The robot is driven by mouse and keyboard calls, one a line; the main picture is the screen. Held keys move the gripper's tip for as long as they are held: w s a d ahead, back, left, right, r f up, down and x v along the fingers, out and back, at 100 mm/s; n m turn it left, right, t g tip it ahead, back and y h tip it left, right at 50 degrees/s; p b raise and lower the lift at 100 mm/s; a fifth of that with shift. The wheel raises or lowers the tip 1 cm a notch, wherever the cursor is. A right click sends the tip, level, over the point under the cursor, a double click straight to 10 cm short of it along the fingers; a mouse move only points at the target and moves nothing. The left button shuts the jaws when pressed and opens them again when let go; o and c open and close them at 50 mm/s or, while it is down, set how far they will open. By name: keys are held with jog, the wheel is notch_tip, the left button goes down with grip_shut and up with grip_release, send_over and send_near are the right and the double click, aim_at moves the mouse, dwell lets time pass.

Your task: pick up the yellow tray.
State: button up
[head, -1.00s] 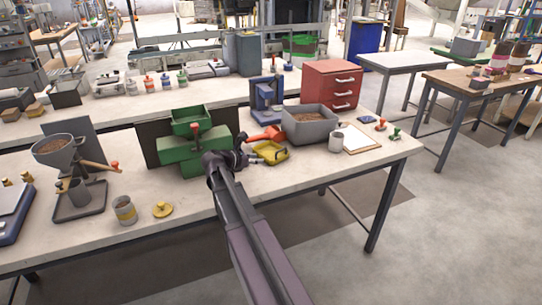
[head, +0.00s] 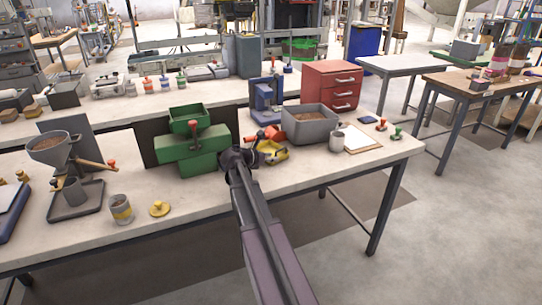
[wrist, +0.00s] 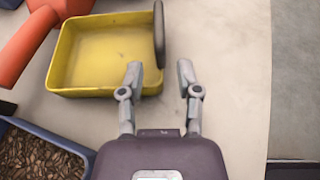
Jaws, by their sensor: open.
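The yellow tray (head: 278,156) lies on the near workbench, in front of the grey pellet bin, partly hidden by my arm in the head view. In the wrist view the tray (wrist: 104,52) is empty, with a dark bar (wrist: 159,34) along its right side. My gripper (wrist: 160,76) is open and empty. Its left fingertip overlaps the tray's lower right corner in the picture. Its right fingertip shows over bare bench, and the dark bar lies ahead between the two. I cannot tell whether a finger touches the tray. In the head view my gripper (head: 256,158) is at the tray's left.
An orange-red scoop-like thing (wrist: 32,45) lies close beside the tray. The grey bin (head: 311,131) of brown pellets stands behind it, a green machine (head: 190,155) to the left. A grey cup (head: 336,141) and clipboard (head: 361,139) are to the right. Bare bench lies in front.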

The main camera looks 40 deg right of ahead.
jog(key=shift+b+x, duration=0.95)
jog(key=shift+x, duration=1.65)
grip_shut()
